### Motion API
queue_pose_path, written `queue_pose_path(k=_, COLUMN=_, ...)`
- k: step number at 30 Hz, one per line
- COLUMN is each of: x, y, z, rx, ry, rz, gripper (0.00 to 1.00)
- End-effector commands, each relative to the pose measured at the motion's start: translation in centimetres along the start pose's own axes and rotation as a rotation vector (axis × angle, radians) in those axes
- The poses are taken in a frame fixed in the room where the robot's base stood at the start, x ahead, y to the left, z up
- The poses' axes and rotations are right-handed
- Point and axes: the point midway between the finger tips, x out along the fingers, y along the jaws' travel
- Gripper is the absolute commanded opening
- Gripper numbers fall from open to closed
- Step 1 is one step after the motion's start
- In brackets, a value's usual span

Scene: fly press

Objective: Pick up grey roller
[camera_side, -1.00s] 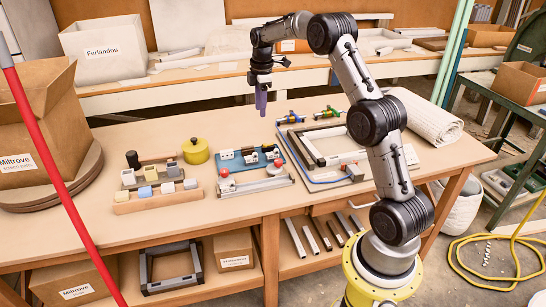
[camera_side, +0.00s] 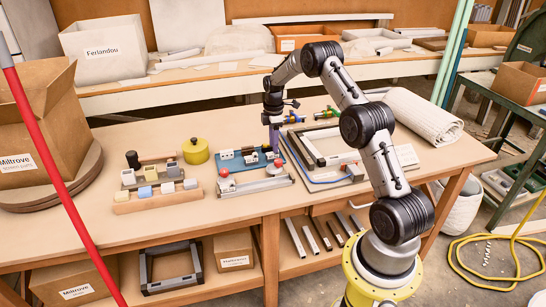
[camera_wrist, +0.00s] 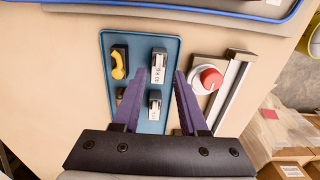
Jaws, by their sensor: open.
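My gripper (camera_side: 274,142) is over the right end of the blue tray (camera_side: 240,162) on the bench, pointing down. In the wrist view its two purple fingers (camera_wrist: 158,76) are apart, with nothing held between them. Between and just beyond the fingers, two small dark pieces with white labels sit in the blue tray (camera_wrist: 147,43): an upper piece (camera_wrist: 158,66) and a lower piece (camera_wrist: 154,105). I cannot tell for sure which piece is the grey roller.
A red knob (camera_wrist: 210,78) on a pale round base stands close right of the fingers, beside a metal rail (camera_wrist: 232,85). A frame with a blue edge (camera_side: 325,150) lies to the right. A wooden block rack (camera_side: 158,200) and yellow tin (camera_side: 196,150) stand left.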

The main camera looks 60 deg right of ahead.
Motion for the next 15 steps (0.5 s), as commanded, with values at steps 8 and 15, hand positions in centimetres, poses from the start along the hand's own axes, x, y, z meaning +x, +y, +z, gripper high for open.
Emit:
queue_pose_path(k=8, x=3.7, y=0.1, z=0.5, rx=0.0, ry=0.0, rz=-0.003, gripper=0.42)
queue_pose_path(k=15, x=4.8, y=0.2, z=0.5, rx=0.0, ry=0.0, rz=0.001, gripper=0.42)
